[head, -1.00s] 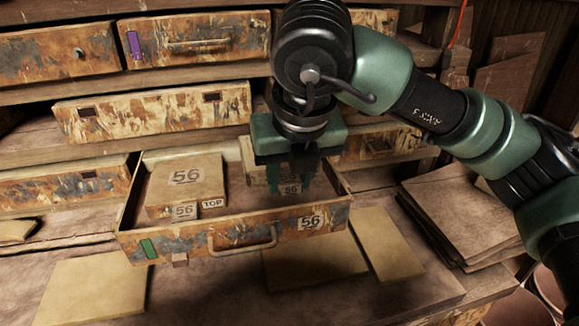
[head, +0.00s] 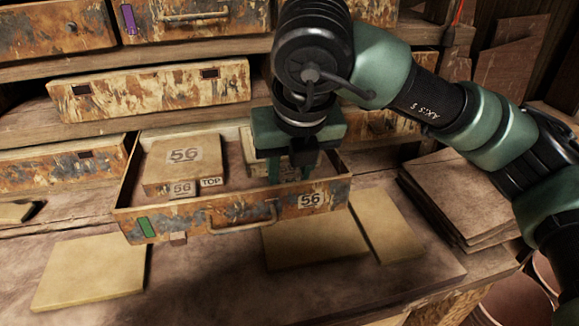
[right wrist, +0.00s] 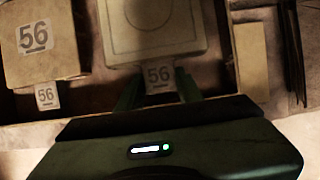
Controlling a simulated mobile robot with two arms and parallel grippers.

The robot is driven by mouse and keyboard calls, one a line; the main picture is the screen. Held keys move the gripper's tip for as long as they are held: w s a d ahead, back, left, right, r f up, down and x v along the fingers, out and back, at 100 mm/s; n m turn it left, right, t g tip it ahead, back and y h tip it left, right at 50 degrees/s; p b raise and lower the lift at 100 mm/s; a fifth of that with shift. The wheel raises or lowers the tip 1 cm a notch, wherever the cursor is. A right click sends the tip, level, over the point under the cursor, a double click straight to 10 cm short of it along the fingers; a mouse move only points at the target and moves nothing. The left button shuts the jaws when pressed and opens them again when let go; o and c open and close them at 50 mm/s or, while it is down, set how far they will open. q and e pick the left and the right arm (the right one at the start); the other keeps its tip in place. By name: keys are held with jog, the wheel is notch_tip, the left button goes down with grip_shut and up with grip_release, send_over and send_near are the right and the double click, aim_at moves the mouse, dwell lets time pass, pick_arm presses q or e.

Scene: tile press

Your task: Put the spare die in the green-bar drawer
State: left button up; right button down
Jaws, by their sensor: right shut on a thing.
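The green-bar drawer (head: 178,224) is pulled open, with a green bar (head: 147,227) at the left of its front and a 56 label at the right. My right gripper (head: 293,176) reaches down into its right half. It is shut on the front tab of the spare die (right wrist: 155,30), a pale block with a round outline on top; the tab (right wrist: 159,76) is marked 56. In the head view the die (head: 257,168) is mostly hidden behind the gripper; whether it rests on the drawer floor cannot be told. My left gripper is not in view.
Another block marked 56 and TOP (head: 183,160) sits in the drawer's left half; it also shows in the right wrist view (right wrist: 40,60). Flat yellowish tiles (head: 90,270) lie on the bench. A stack of slabs (head: 450,200) is at the right.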

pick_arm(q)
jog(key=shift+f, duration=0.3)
pick_arm(e)
jog(key=shift+f, duration=0.15)
pick_arm(q)
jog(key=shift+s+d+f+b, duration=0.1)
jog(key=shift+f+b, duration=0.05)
jog(key=shift+b, duration=0.35)
pick_arm(e)
jog(key=shift+d+f, duration=0.15)
jog(key=shift+f, duration=0.1)
jog(key=c, duration=1)
grip_release()
jog(key=shift+s, duration=0.1)
jog(key=shift+o, duration=0.7)
jog(key=shift+f, duration=0.1)
